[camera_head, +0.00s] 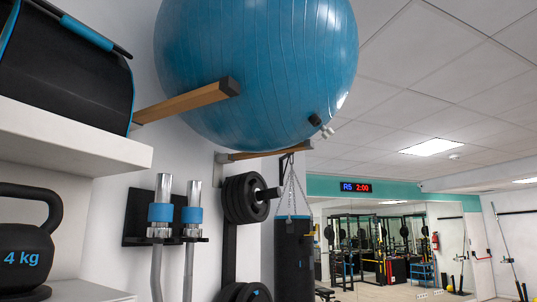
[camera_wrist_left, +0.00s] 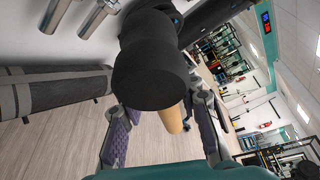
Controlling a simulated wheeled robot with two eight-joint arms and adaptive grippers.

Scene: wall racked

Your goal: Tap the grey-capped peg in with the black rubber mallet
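In the head view a wooden peg (camera_head: 185,101) juts from the wall at the big blue ball, with a dark grey cap (camera_head: 229,87) on its end. A second wooden bar (camera_head: 263,153) runs below the ball. In the left wrist view a thick black cylindrical head, apparently the rubber mallet (camera_wrist_left: 150,82), is large at top centre. A short tan wooden part (camera_wrist_left: 171,119) shows below it, apparently its handle. My left gripper (camera_wrist_left: 162,108) has its purple-padded fingers spread either side of this wood, with a gap at the left finger. My right gripper is in neither view.
The blue ball (camera_head: 255,60) fills the top centre. A shelf (camera_head: 75,135) and a 4 kg kettlebell (camera_head: 28,250) stand at the left. Chrome-ended bars (camera_head: 163,190), weight plates (camera_head: 243,198) and a hanging punching bag (camera_head: 294,255) are lower down. The right side is open room.

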